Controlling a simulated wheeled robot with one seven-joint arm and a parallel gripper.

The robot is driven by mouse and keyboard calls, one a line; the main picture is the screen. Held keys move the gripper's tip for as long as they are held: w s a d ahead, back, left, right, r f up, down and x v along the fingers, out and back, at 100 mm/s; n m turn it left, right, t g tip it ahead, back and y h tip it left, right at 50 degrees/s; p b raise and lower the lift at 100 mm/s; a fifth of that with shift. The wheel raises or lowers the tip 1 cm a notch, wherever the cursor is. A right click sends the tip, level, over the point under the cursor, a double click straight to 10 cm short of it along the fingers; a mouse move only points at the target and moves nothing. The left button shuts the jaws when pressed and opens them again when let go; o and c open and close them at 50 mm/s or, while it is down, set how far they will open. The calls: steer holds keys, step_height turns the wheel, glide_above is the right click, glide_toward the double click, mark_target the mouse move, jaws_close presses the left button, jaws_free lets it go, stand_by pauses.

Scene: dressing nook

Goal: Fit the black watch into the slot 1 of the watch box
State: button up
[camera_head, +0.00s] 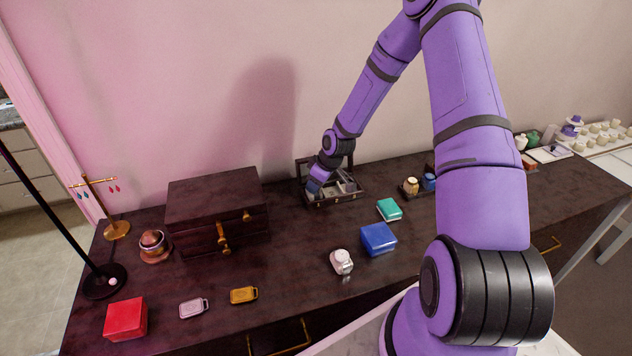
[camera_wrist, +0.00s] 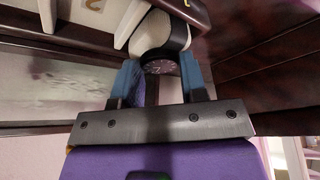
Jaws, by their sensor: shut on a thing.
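My gripper (camera_wrist: 160,80) is shut on the black watch (camera_wrist: 160,65), which has a dark round dial and a strap around a cream cushion. In the head view my gripper (camera_head: 314,186) is at the left part of the open watch box (camera_head: 338,201), and the watch is hidden there. In the wrist view the box (camera_wrist: 190,9) has a dark wooden rim and pale dividers close to the watch. I cannot tell whether the watch is seated in a slot or just above it, and slot 1's mark is not clearly readable.
A dark jewelry chest (camera_head: 215,205) stands left of the box. A teal box (camera_head: 389,209), a blue box (camera_head: 378,239) and a white watch-like item (camera_head: 341,262) lie in front. A small tray with jars (camera_head: 411,186) is to the right. The front middle of the table is mostly clear.

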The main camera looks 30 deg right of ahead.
steer(key=shift+f, duration=0.25)
steer(key=o, duration=0.9)
steer(key=shift+o, duration=0.2)
steer(key=shift+r, duration=0.1)
